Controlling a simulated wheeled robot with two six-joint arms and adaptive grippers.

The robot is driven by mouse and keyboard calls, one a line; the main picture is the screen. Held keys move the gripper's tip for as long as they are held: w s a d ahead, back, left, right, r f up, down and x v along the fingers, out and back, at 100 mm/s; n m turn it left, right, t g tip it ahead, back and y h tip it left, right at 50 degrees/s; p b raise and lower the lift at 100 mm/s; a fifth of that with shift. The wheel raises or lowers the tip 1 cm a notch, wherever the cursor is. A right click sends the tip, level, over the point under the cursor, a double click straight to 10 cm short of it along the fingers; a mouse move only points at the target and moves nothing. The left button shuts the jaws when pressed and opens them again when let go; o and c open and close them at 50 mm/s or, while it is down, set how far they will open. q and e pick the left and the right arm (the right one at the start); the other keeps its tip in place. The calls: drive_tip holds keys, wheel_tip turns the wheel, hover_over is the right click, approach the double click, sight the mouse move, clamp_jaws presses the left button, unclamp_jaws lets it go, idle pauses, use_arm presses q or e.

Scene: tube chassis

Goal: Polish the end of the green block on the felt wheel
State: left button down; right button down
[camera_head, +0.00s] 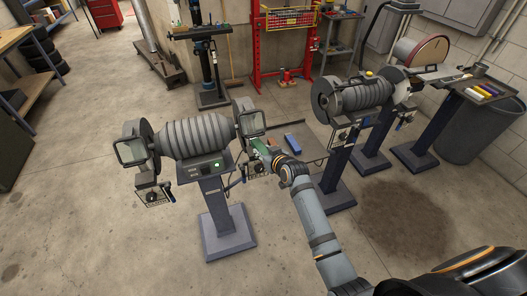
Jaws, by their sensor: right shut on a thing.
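My right arm reaches up from the lower right, and its gripper (271,156) is at the right end of the near bench grinder (195,138). The gripper is shut on the green block (261,148), which shows only in part. The block is just below and beside the grinder's right-hand wheel housing (249,119), with its clear shield. The wheel there is mostly hidden, so I cannot tell whether it is felt or whether the block touches it. My left gripper is not in view.
A blue block (292,142) lies on a grey tray right of the near grinder. A second grinder (357,95) stands behind to the right. A disc sander (428,50) and a shelf with coloured bars (485,88) are at the far right. The front floor is clear.

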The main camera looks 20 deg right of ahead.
drive_tip(key=p, duration=0.4)
drive_tip(key=shift+r, duration=0.1)
idle(5.9)
drive_tip(key=shift+s+p, duration=0.55)
drive_tip(key=shift+p, duration=0.1)
drive_tip(key=s+p, duration=0.2)
drive_tip(key=s, duration=0.4)
drive_tip(key=shift+s+d+p, duration=0.15)
drive_tip(key=shift+s+p, duration=0.25)
